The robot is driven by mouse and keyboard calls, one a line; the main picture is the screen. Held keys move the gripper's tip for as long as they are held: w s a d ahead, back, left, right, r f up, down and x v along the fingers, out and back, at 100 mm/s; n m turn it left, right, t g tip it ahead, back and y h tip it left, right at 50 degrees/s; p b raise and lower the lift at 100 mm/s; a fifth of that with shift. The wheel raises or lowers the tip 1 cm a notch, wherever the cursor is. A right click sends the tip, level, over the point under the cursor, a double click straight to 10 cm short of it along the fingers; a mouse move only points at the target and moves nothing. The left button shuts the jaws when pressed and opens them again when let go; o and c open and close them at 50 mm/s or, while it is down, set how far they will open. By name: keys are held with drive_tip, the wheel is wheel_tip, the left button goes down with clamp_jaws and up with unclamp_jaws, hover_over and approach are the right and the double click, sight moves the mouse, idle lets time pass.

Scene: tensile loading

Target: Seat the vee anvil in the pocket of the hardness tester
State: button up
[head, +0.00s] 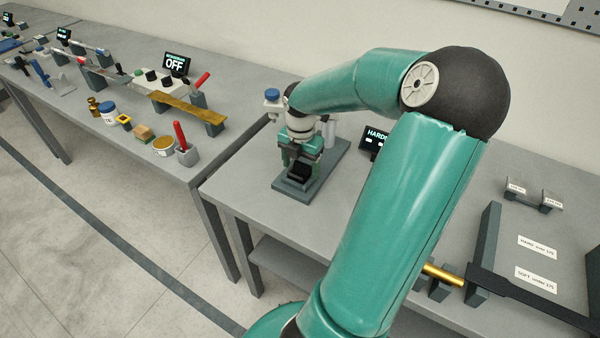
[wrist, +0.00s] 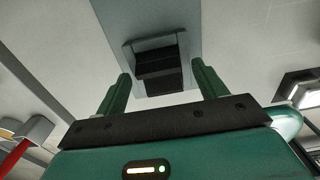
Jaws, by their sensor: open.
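The vee anvil (head: 299,171) is a small black block on the grey base of the hardness tester (head: 318,177). In the wrist view the anvil (wrist: 157,66) shows a dark stepped top and rests at the grey pedestal; whether it is fully down in the pocket cannot be told. My gripper (head: 301,157) hangs just above the anvil, under the tester's head. In the wrist view my gripper (wrist: 161,72) is open, with its green fingers apart on either side of the block and visible gaps to it. The pocket itself is hidden by the anvil.
A display reading HARD (head: 376,140) stands right of the tester, partly behind my arm. Dark stands and labelled HARD and SOFT areas (head: 537,248) lie at the right of the table. A second bench (head: 190,160) at left holds a red-handled tool (head: 181,137) and jars.

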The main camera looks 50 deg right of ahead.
drive_tip(key=shift+f, duration=0.2)
clamp_jaws()
drive_tip(key=shift+r, duration=0.15)
